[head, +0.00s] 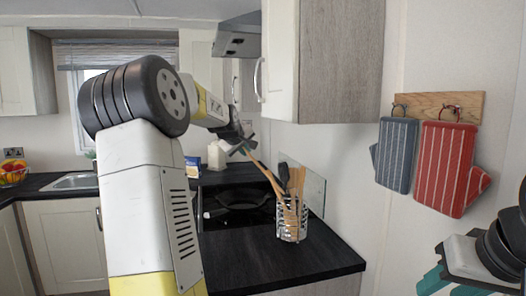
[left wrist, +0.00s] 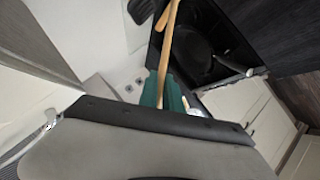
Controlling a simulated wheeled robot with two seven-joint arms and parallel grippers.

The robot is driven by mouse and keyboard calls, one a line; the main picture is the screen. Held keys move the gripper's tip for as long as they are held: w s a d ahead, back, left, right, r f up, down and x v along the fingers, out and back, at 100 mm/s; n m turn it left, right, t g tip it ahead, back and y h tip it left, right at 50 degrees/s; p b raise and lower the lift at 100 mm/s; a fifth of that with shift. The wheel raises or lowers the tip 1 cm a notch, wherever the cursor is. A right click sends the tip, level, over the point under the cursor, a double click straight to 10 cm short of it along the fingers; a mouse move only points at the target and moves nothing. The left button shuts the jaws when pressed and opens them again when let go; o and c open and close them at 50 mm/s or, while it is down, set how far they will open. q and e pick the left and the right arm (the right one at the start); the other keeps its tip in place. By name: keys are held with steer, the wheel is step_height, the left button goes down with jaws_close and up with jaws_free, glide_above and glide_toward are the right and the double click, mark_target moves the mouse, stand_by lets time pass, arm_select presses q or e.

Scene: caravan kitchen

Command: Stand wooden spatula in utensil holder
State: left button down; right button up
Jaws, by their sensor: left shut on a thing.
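The wooden spatula (head: 264,171) is held by my left gripper (head: 240,147), which is shut on its upper end. It slants down to the right, and its lower part overlaps the utensils in the utensil holder (head: 291,232). I cannot tell whether its lower end is inside the holder. In the left wrist view the wooden handle (left wrist: 166,50) runs up from between the teal fingers (left wrist: 162,90). The holder is a metal basket standing upright on the dark counter, with several wooden and dark utensils in it. My right gripper (head: 451,286) is at the lower right, fingers apart and empty.
A black hob with a pan (head: 238,207) lies left of the holder. A glass panel (head: 312,188) stands behind it. Grey and red oven mitts (head: 445,168) hang on the right wall. A wall cupboard (head: 340,60) is above. The counter (head: 270,262) in front is clear.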

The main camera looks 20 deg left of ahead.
mark_target(265, 172)
arm_select(q)
steer(key=shift+w+d+f, duration=0.15)
steer(key=shift+w, duration=0.05)
steer(key=shift+w+d+f, duration=0.65)
steer(key=shift+d+f, duration=0.2)
steer(key=shift+f, duration=0.4)
steer(key=shift+w+d+f, duration=0.6)
steer(key=shift+d+f, duration=0.25)
steer(key=shift+f, duration=0.45)
steer(key=shift+w+d+f, duration=0.65)
steer(key=shift+d+f, duration=0.2)
steer(key=shift+f, duration=0.4)
steer(key=shift+w+d+f, duration=0.2)
steer(key=shift+d+f, duration=0.05)
steer(key=shift+f, duration=0.25)
steer(key=shift+w+d+f, duration=0.15)
steer(key=shift+d+f, duration=0.05)
steer(key=shift+f, duration=0.25)
steer(key=c, duration=1.4)
jaws_free()
steer(key=shift+w, duration=0.1)
steer(key=shift+r, duration=0.1)
steer(key=shift+s+r, duration=0.25)
steer(key=shift+s, duration=0.05)
steer(key=v, duration=0.7)
steer(key=shift+d, duration=0.1)
